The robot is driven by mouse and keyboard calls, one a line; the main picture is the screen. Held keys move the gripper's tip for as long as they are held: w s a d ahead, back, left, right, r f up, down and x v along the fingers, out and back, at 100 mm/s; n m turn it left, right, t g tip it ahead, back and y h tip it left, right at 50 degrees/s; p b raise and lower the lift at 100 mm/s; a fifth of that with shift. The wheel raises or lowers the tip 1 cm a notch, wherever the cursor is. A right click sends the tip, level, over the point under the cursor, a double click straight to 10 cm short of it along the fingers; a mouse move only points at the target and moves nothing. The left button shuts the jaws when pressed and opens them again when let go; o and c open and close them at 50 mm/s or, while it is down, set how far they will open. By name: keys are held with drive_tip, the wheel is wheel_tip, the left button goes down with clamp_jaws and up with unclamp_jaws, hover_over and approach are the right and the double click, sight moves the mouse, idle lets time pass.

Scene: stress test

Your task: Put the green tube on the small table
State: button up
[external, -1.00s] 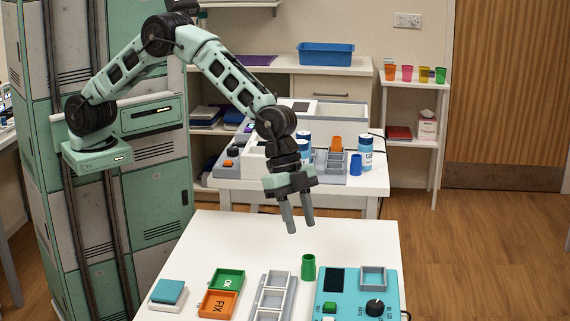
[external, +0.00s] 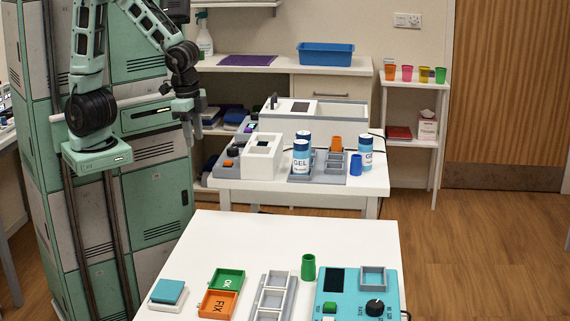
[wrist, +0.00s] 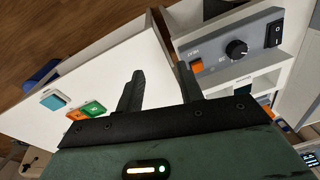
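The green tube (external: 308,267) stands upright on the white front table (external: 250,240), behind the teal device and right of a grey divided tray. I cannot make it out in the wrist view. My gripper (external: 192,132) is up at the left, in front of the green cabinets, well away from the tube and beyond the table's far left corner. In the wrist view my gripper (wrist: 160,82) has its two fingers apart with nothing between them. A small white side table (external: 418,86) stands at the back right with several coloured cups on it.
The front table also holds a teal device (external: 350,309), a grey divided tray (external: 272,297), green and orange trays (external: 227,278) and a teal-topped block (external: 168,292). A second white table (external: 225,183) behind carries gel bottles, a blue cup and equipment.

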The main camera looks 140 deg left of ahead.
drive_tip(key=o, duration=0.3)
drive_tip(key=s+d, duration=0.3)
drive_tip(key=s, duration=0.2)
drive_tip(key=shift+s+f+n+h, duration=0.3)
drive_tip(key=shift+f+n, duration=0.1)
drive_tip(key=shift+f, duration=0.05)
